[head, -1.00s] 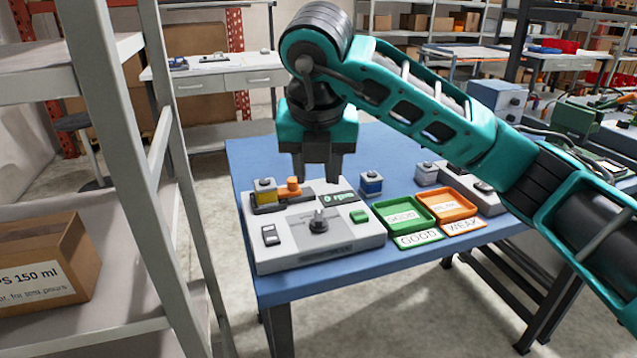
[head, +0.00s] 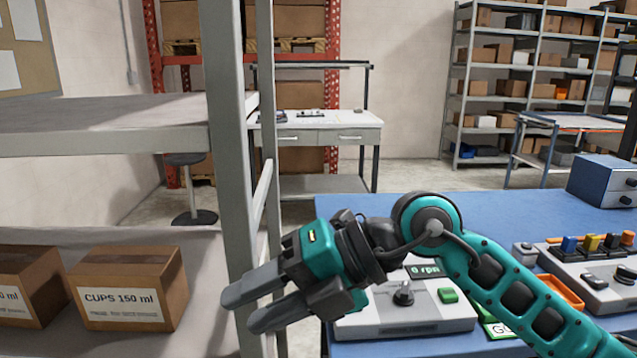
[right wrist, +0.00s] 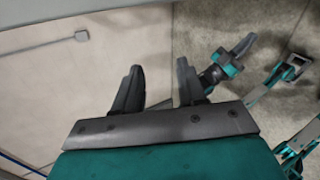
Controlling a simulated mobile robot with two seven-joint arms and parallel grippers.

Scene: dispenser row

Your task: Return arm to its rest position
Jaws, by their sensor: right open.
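My right gripper (head: 240,312) is in the lower middle of the head view, its teal arm coming in from the right. Its two dark fingers point left and are apart with nothing between them. In the picture it lies in front of the shelf post; whether it touches the post I cannot tell. In the right wrist view the same fingers (right wrist: 157,80) stand apart and empty over pale surfaces and floor. A small teal gripper with dark fingers, seemingly my left gripper (right wrist: 226,66), shows beyond them; its opening is unclear.
A grey shelf post (head: 228,150) stands close at the left. A cardboard box (head: 130,290) labelled "CUPS 150 ml" sits on the shelf. The blue table (head: 390,205) holds a grey rpm device (head: 445,318), partly behind my arm, and an orange tray (head: 560,290).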

